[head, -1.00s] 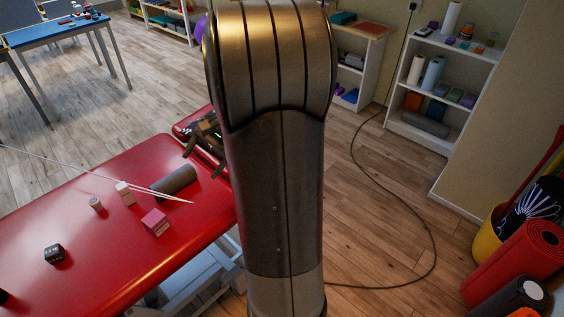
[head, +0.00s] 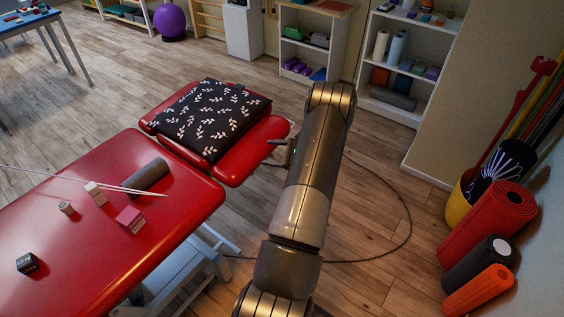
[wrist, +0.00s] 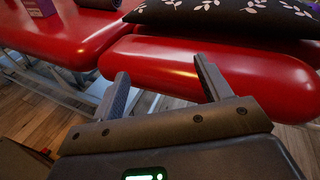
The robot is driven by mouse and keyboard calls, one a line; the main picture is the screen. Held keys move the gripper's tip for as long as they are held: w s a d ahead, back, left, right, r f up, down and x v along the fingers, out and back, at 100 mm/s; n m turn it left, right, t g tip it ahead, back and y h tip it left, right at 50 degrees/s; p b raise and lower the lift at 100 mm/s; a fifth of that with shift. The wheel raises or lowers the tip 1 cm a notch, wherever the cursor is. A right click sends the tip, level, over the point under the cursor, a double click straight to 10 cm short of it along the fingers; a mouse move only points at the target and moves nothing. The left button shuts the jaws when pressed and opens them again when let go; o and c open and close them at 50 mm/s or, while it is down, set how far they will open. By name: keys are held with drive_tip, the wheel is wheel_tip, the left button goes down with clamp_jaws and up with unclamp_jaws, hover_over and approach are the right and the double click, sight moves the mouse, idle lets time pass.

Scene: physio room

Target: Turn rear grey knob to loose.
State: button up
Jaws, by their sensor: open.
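No grey knob can be made out in either view. The red treatment table (head: 110,250) runs across the left of the head view, with a separate red head section (head: 240,165) at its far end. My gripper (wrist: 163,78) is open and empty in the wrist view, its two fingers pointing at the side of the red head section. In the head view my gripper (head: 279,152) is small and partly hidden by my arm, just right of the head section. The underside of the head section is hidden in the head view; the wrist view shows part of the pale frame below.
A dark leaf-patterned cushion (head: 210,118) lies on the head section. A grey roller (head: 147,175), a pink block (head: 130,219), other small items and thin pale sticks lie on the table. A cable (head: 405,215) curves over the floor on the right, near rolled mats (head: 487,225).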

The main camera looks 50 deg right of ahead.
sight(282, 161)
drive_tip(key=s+d+f+m+t+h, duration=0.3)
drive_tip(key=s+d+f+m+h, duration=0.35)
drive_tip(key=s+f, duration=0.4)
drive_tip(key=shift+y, duration=0.35)
drive_tip(key=w, duration=0.7)
drive_tip(key=w+f, duration=0.1)
drive_tip(key=w, duration=0.3)
drive_tip(key=shift+w+d, duration=0.25)
drive_tip(key=shift+d, duration=0.1)
drive_tip(key=c, duration=1)
